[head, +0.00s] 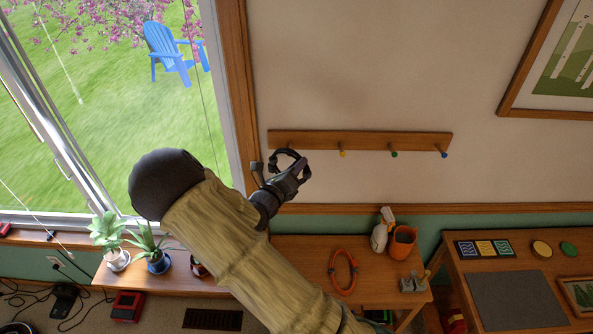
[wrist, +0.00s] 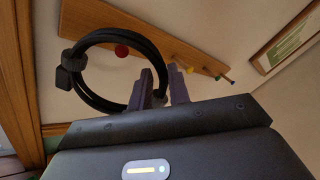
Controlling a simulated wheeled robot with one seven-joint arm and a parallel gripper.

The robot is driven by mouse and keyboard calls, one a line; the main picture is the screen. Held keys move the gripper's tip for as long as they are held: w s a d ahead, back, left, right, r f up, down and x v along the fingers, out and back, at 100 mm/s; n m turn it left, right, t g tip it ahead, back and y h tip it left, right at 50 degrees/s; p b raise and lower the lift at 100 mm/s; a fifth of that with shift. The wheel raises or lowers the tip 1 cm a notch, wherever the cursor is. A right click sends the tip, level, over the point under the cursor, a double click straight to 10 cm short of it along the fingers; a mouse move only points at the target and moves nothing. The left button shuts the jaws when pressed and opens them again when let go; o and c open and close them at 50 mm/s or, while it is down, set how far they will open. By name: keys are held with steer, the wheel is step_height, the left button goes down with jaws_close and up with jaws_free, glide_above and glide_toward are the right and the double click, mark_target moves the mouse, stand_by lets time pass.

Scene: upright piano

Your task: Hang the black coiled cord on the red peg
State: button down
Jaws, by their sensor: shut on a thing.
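The black coiled cord (head: 283,153) is held up in front of the wooden peg rail (head: 368,141), near its left end. My gripper (head: 299,172) is shut on the lower right side of the coil, as the wrist view (wrist: 162,88) shows. In the wrist view the cord (wrist: 84,92) is a round loop with a dark block on its left side. The red peg (wrist: 122,51) shows through the upper part of the loop's opening. I cannot tell whether the peg passes into the loop. In the head view the red peg is hidden behind the cord and gripper.
Yellow (head: 342,153), green (head: 394,154) and blue (head: 444,154) pegs are bare to the right. A bench below holds an orange cord (head: 343,272), a spray bottle (head: 380,235), an orange pot (head: 402,242) and potted plants. The window frame (head: 236,90) is close on the left.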

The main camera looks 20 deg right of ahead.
steer(key=shift+w+d+f+b, duration=0.1)
steer(key=shift+w+d+b, duration=0.15)
steer(key=shift+w, duration=0.55)
steer(key=shift+w+d+f+b, duration=0.1)
steer(key=shift+w+d, duration=0.2)
steer(key=shift+w, duration=0.45)
steer(key=shift+w+d+b, duration=0.2)
steer(key=shift+w+d, duration=0.05)
steer(key=shift+w, duration=0.55)
steer(key=shift+w+d+f, duration=0.15)
steer(key=shift+w+f, duration=0.3)
steer(key=shift+w, duration=0.15)
steer(key=c, duration=1.2)
jaws_free()
steer(key=shift+c, duration=0.2)
